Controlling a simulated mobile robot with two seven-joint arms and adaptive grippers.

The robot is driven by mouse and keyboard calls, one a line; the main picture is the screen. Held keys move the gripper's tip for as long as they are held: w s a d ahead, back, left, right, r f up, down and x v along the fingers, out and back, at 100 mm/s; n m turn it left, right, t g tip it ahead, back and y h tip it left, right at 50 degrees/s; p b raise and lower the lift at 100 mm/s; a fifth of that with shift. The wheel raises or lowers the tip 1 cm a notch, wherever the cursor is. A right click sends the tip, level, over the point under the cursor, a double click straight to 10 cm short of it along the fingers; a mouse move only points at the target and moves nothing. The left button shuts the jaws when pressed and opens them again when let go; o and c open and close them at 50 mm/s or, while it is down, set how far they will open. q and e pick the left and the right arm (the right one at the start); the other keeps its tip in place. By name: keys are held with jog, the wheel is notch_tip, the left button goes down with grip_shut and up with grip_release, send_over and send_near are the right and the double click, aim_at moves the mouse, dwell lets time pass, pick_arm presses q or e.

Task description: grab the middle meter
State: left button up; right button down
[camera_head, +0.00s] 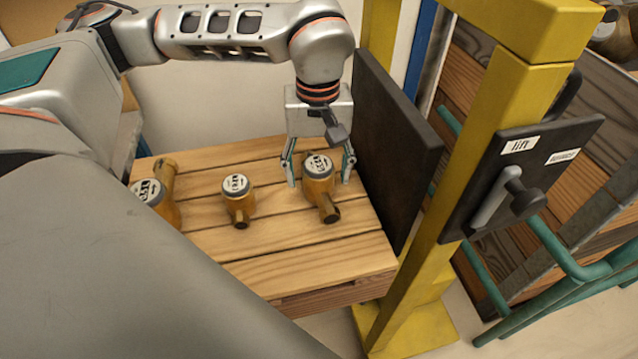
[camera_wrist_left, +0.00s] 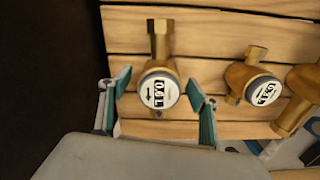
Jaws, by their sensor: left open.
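Three brass water meters with round white dials stand in a row on a wooden slatted table. The middle meter (camera_head: 238,201) is the smallest; it also shows in the left wrist view (camera_wrist_left: 250,80). The right meter (camera_head: 319,185) stands between the open fingers of my left gripper (camera_head: 319,178). In the left wrist view, this meter (camera_wrist_left: 158,85) sits between the two teal fingertips (camera_wrist_left: 160,92), with a gap on each side. The left meter (camera_head: 158,195) is partly hidden by my body in the head view and cut off by the edge in the wrist view. My right gripper is not in view.
The table (camera_head: 300,268) has bare slats in front of the meters. A dark upright panel (camera_head: 395,140) stands close to the right of my left gripper. A yellow frame (camera_head: 455,180) carries a black plate with a lever marked "lift" (camera_head: 515,185).

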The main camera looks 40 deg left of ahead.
pick_arm(q)
jog(key=shift+f, duration=0.4)
jog(key=shift+c, duration=0.4)
jog(key=shift+w+r, duration=0.1)
grip_shut()
